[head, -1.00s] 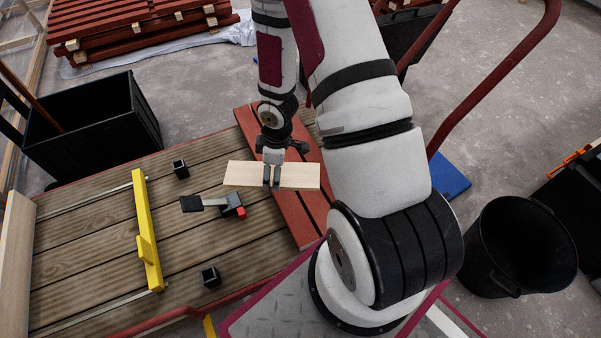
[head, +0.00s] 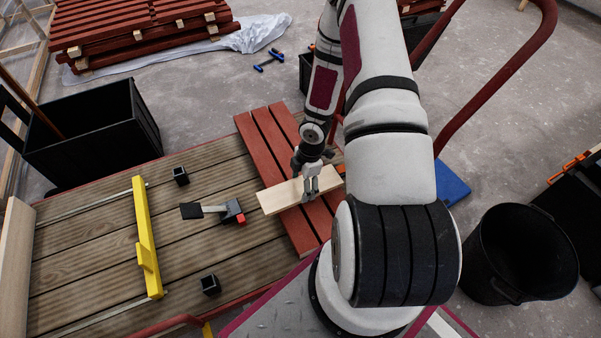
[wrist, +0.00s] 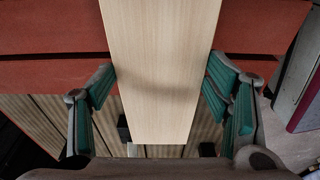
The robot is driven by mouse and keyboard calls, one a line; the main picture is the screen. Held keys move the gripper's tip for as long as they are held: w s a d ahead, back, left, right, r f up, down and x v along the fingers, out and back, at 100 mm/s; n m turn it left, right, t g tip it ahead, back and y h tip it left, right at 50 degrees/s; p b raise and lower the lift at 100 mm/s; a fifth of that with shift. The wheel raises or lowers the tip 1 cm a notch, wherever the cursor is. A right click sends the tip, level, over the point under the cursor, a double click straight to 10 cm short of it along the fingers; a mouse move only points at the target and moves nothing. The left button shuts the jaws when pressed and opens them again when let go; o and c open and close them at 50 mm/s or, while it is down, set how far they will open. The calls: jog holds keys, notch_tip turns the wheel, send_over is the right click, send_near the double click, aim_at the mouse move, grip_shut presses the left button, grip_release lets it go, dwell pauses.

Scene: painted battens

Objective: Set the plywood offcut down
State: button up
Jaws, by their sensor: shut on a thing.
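The plywood offcut (head: 284,196) is a pale, flat rectangular board. In the head view it is over the red painted battens (head: 266,140), with its left end reaching out past them over the decking. My gripper (head: 311,192) is shut on the offcut, with a finger across it near its right part. In the wrist view the offcut (wrist: 160,65) runs between the green-padded fingers (wrist: 165,100), with red battens (wrist: 50,68) behind it. I cannot tell whether the offcut touches the battens.
On the decking (head: 100,240) are a yellow bar (head: 146,235), a black-and-red clamp-like tool (head: 222,211) and two small black blocks (head: 180,176). A black crate (head: 92,130) stands at left and a black bucket (head: 520,255) at right. The left red battens look clear.

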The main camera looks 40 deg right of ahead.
jog(key=w+d, duration=0.1)
jog(key=w, duration=0.1)
jog(key=w+d, duration=0.3)
jog(key=shift+w+d+f+b, duration=0.1)
jog(key=shift+w+f+b, duration=0.2)
jog(key=shift+f+b, duration=1)
jog(key=shift+f, duration=0.8)
jog(key=shift+f, duration=0.1)
jog(key=o, duration=1.4)
jog(key=shift+c, duration=0.2)
